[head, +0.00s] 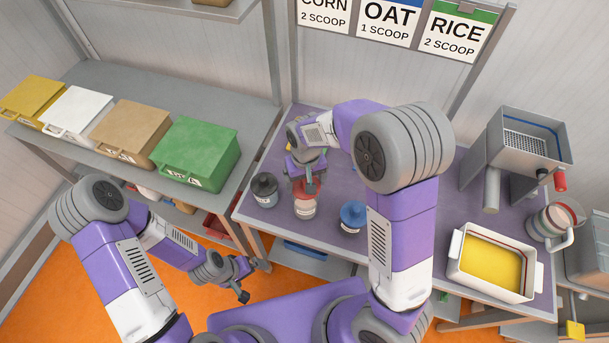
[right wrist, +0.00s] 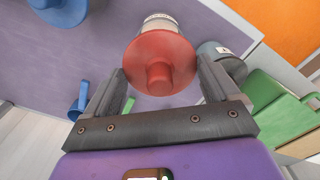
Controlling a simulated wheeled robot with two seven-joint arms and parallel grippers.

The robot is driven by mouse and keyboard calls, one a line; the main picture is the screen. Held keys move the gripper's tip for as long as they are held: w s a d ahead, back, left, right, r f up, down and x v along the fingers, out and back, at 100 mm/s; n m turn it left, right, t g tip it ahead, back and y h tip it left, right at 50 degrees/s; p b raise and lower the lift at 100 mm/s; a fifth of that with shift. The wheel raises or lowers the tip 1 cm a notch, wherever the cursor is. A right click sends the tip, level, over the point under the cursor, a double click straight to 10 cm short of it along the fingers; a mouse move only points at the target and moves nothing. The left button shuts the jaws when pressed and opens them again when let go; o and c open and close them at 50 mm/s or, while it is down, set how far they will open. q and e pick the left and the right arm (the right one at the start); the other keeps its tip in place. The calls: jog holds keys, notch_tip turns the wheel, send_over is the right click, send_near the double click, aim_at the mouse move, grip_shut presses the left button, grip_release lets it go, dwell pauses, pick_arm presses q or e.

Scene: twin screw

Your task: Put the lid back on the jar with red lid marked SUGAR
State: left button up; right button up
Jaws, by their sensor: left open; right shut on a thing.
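The jar with the red lid (head: 305,208) stands upright near the front edge of the purple table; its label is too small to read. My right gripper (head: 307,184) is above it, shut on the red lid (right wrist: 160,62). In the right wrist view the lid lies between the two fingers, knob toward the camera, with the pale jar (right wrist: 160,22) showing behind it. I cannot tell whether the lid touches the jar's rim. My left gripper (head: 252,281) is open and empty, low in front of the table, away from the jar.
A dark-lidded jar (head: 265,190) stands left of the red-lidded jar, a blue-lidded jar (head: 352,217) right of it. A white tray with yellow contents (head: 454,266), a measuring jug (head: 552,222) and a grey hopper (head: 525,145) are at right. Coloured bins, including green (head: 197,155), line the left shelf.

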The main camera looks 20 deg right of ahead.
notch_tip(320, 180, down, 5)
jog(key=b, duration=0.3)
jog(key=shift+w+f+b, duration=0.1)
jog(key=shift+f+b, duration=0.05)
jog(key=shift+b, duration=0.2)
dwell(1.0)
dwell(0.8)
jog(key=shift+f, duration=0.1)
dwell(0.6)
jog(key=o, duration=0.8)
jog(key=shift+c, duration=0.2)
jog(key=shift+r+p, duration=3.15)
jog(key=shift+r, duration=0.45)
